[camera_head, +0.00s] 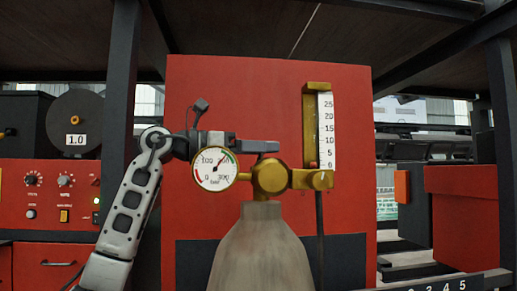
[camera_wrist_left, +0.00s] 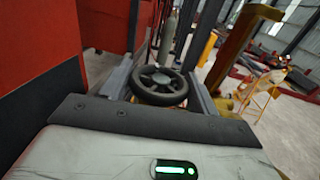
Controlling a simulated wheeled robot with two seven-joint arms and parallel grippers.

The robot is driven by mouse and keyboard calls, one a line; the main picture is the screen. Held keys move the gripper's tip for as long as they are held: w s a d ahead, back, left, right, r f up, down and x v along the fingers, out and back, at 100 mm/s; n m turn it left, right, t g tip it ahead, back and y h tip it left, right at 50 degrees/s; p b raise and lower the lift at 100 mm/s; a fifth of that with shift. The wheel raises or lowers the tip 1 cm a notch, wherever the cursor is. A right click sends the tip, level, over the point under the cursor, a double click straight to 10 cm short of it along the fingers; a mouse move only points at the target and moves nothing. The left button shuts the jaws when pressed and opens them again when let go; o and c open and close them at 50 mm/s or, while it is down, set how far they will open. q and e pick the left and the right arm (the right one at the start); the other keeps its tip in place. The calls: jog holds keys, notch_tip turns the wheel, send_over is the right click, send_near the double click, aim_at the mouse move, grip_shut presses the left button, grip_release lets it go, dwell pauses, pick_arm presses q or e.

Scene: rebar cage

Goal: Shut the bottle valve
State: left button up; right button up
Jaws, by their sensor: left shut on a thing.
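A grey gas bottle (camera_head: 261,252) stands upright in the middle of the head view. On its neck sits a brass valve body (camera_head: 270,180), with a round pressure gauge (camera_head: 215,168) on its left and a brass flow meter (camera_head: 318,135) on its right. My left gripper (camera_head: 268,147) reaches in from the left, just above the gauge and valve body. In the left wrist view the black spoked handwheel (camera_wrist_left: 160,86) lies between the fingers of my left gripper (camera_wrist_left: 158,90), which is shut on it. The handwheel cannot be made out in the head view. My right gripper is not in view.
A red cabinet panel (camera_head: 235,80) stands close behind the bottle. Dark uprights (camera_head: 119,90) stand to the left and right, with a dark shelf overhead. A red control box (camera_head: 50,190) with knobs is at the left. A dark hose (camera_head: 319,240) hangs below the flow meter.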

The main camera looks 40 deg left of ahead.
pick_arm(q)
jog(key=m+g+h, duration=0.4)
jog(key=shift+h, duration=0.4)
jog(key=o, duration=1)
jog(key=shift+c, duration=0.2)
jog(key=shift+a, duration=0.15)
jog(key=v, duration=1.5)
jog(key=shift+s+a, duration=0.25)
jog(key=shift+a, duration=0.05)
jog(key=shift+w, duration=0.1)
